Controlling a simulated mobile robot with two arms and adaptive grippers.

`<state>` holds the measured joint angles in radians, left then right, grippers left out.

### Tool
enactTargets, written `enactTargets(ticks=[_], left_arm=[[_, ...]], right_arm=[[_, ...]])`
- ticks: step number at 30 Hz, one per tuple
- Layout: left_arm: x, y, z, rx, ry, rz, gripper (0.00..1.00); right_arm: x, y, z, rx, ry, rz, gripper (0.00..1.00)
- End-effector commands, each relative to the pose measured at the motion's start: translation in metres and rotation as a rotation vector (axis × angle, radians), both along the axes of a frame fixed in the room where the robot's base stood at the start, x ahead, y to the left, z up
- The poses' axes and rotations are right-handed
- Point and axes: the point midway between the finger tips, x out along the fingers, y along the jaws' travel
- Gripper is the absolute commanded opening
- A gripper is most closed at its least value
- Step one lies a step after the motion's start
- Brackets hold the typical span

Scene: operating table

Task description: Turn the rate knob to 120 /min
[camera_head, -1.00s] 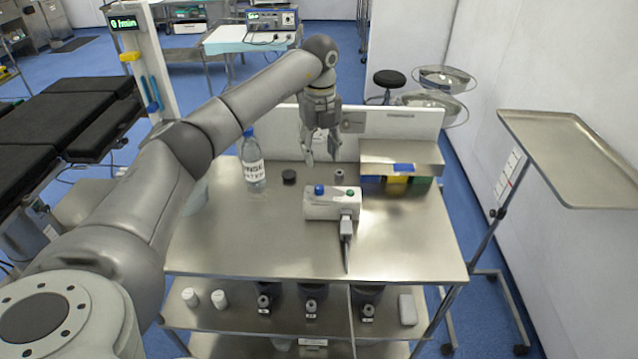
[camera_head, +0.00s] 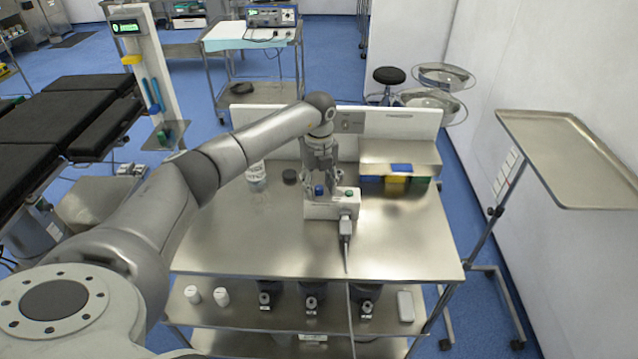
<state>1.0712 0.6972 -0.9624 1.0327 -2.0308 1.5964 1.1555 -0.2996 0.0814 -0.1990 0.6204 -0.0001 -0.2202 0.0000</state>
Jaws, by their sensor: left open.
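A small white box (camera_head: 330,211) stands on the steel cart top, with a blue knob (camera_head: 319,190) and a green knob (camera_head: 349,193) on its upper face. A grey plug with a cable (camera_head: 346,229) is at its front. My left gripper (camera_head: 322,188) points down at the box, open, with its fingers around or just above the blue knob; I cannot tell whether they touch it. Scale marks on the box are too small to read. My right gripper is not in view.
A labelled bottle (camera_head: 256,176) and a black cap (camera_head: 290,176) stand left of the box, the bottle partly behind my arm. A steel shelf (camera_head: 375,160) with coloured boxes (camera_head: 397,179) is at the back right. The cart's front top (camera_head: 290,258) is clear.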

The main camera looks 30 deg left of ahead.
Motion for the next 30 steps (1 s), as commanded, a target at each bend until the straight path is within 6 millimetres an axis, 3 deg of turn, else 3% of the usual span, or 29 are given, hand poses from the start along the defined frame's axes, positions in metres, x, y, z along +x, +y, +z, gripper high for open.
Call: enactTargets(ticks=[2,12,23,30], left_arm=[[0.0,0.0,0.0,0.0,0.0,0.0,0.44],[0.0,0.0,0.0,-0.001,0.001,0.0,0.0],[0.0,0.0,0.0,-0.001,-0.001,-0.05,0.0],[0.001,0.0,-0.001,-0.001,-0.001,-0.2,0.0]], right_arm=[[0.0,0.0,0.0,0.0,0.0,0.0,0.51],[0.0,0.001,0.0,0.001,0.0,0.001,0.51],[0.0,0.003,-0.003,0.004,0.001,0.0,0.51],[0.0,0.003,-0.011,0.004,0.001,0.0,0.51]])
